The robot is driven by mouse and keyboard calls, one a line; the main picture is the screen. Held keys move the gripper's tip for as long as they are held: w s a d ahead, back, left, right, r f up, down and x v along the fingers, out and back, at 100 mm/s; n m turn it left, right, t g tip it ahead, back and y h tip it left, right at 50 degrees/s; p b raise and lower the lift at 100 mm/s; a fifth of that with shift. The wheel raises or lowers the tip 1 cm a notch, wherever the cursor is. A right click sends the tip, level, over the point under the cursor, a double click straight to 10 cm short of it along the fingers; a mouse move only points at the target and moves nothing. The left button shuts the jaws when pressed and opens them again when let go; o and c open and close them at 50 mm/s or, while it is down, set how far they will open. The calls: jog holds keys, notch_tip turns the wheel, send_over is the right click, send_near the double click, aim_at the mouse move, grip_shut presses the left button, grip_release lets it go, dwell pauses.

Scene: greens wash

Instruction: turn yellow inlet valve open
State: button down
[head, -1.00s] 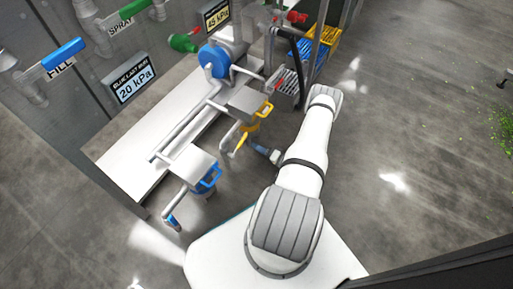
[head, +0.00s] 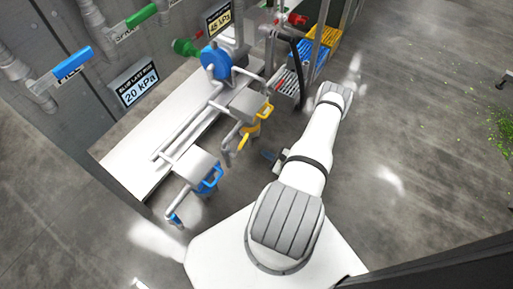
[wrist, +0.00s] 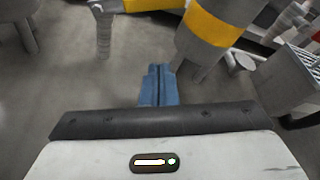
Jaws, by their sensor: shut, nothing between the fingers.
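The yellow-marked fitting hangs from a grey box on the bench pipework in the head view. It has a yellow loop (head: 265,112) and a yellow lever-like piece (head: 243,142) lower down. I cannot tell from its pose whether the valve is open. My gripper (head: 267,155) is low, to the right of the yellow lever and apart from it. In the wrist view its blue fingers (wrist: 158,82) are shut together and empty. Ahead of them there, a grey cylinder with a yellow band (wrist: 214,24) and a yellow bar (wrist: 153,4) show at the top.
A blue-marked fitting (head: 211,181) hangs nearer on the same pipework. The white bench (head: 125,163) runs behind. A grey crate (head: 288,84) stands beyond my arm, with blue and yellow crates behind it. Wall levers are blue (head: 73,62) and green. Open floor lies right.

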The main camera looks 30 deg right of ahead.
aim_at(241, 146)
jog(key=b+x, duration=0.4)
jog(key=x, duration=0.6)
jog(key=shift+s+a+r, duration=0.2)
jog(key=shift+r, duration=0.45)
jog(key=shift+s+a+r, duration=0.2)
jog(key=shift+a+r, duration=0.05)
jog(key=shift+r, duration=0.4)
jog(key=shift+s+a+r, duration=0.2)
jog(key=shift+r, duration=0.5)
